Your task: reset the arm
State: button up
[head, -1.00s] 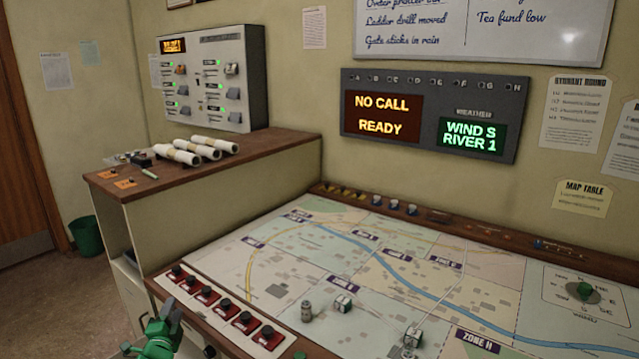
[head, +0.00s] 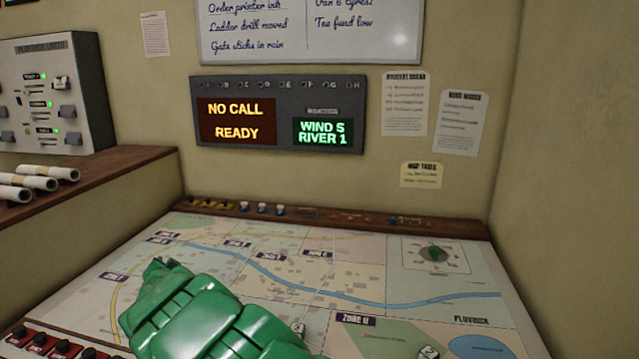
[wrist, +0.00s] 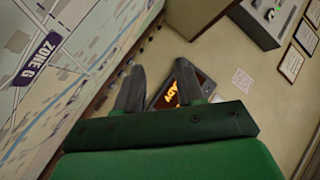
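My green arm (head: 200,310) rises from the bottom of the head view and covers part of the map table. In the wrist view my gripper (wrist: 158,82) shows two grey fingers standing apart, with nothing between them. Its fingers are open toward the wall, and the lit display board (wrist: 182,88) shows behind them. The head view does not show the fingertips clearly.
White rolls (head: 40,178) lie on the left counter below a switch panel (head: 55,100).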

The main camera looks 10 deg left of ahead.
jog(key=w+d+r+g+h, duration=0.1)
jog(key=w+d+r+h, duration=0.1)
jog(key=d, duration=0.9)
jog(key=w+d+r+g+h, duration=0.1)
jog(key=d, duration=1.1)
jog(key=w+d+r+g+h, duration=0.1)
jog(key=w+d+r+h, duration=0.1)
jog(key=d, duration=0.9)
jog(key=s+d+n+g+h, duration=0.1)
jog(key=s+d+g, duration=0.2)
jog(key=s+d, duration=0.9)
jog(key=s+d+g+h, duration=0.25)
jog(key=s+d, duration=0.65)
jog(key=d, duration=0.5)
jog(key=s+d+g, duration=0.2)
jog(key=s+d, duration=0.3)
jog(key=s, duration=0.7)
jog(key=s+d+g, duration=0.3)
jog(key=s+d, duration=0.3)
jog(key=s, duration=0.7)
jog(key=shift+s+d+f+n+h, duration=0.15)
jog(key=shift+d+n+h, duration=0.05)
jog(key=shift+n+h, duration=0.15)
